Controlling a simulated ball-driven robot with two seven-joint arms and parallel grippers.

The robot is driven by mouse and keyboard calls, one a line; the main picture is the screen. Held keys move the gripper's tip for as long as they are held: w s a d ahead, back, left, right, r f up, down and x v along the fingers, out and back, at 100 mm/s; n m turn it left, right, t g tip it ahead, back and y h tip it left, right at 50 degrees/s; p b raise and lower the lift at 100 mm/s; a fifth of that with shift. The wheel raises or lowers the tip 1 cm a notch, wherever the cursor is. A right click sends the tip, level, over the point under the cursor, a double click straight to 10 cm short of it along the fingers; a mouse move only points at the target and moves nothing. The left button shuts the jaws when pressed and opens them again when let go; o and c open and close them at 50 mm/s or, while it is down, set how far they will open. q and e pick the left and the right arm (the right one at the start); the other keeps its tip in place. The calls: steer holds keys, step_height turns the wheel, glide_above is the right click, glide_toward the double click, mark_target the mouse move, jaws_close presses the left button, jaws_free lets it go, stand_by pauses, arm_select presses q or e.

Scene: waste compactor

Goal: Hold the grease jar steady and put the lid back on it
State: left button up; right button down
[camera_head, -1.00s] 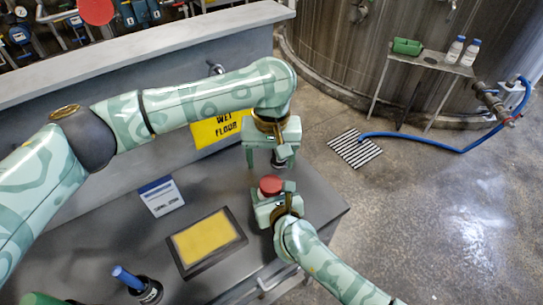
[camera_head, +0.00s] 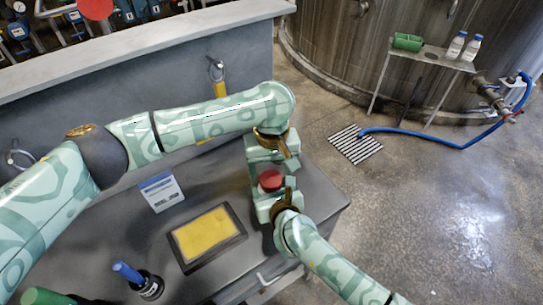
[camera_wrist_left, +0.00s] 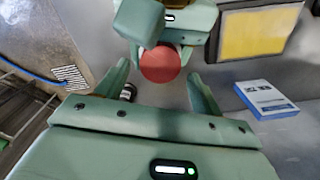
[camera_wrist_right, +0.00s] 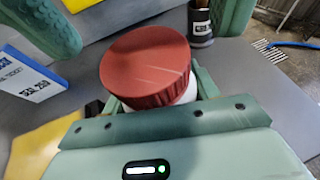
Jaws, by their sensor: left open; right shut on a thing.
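The grease jar is white, and its body (camera_wrist_right: 186,95) shows under a broad red lid (camera_wrist_right: 150,65) in the right wrist view. The lid rests on the jar's top; I cannot tell whether it is screwed down. My right gripper (camera_head: 269,192) is shut on the jar, below the lid, above the grey bench. My left gripper (camera_head: 267,165) is open at the far side of the jar. In the left wrist view its two fingers stand apart on either side of the red lid (camera_wrist_left: 160,64), which lies slightly beyond the tips.
On the bench are a framed yellow pad (camera_head: 208,233), a blue-and-white box (camera_head: 161,191) and a dark pot with a blue handle (camera_head: 147,287). A small black cup (camera_wrist_right: 201,28) stands behind the jar. Open floor (camera_head: 430,200) lies right of the bench.

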arm_select(q)
steer(key=shift+f, duration=1.25)
steer(key=c, duration=1)
steer(key=m, duration=0.3)
steer(key=o, duration=1.1)
steer(key=shift+r, duration=0.1)
steer(key=shift+r, duration=2.2)
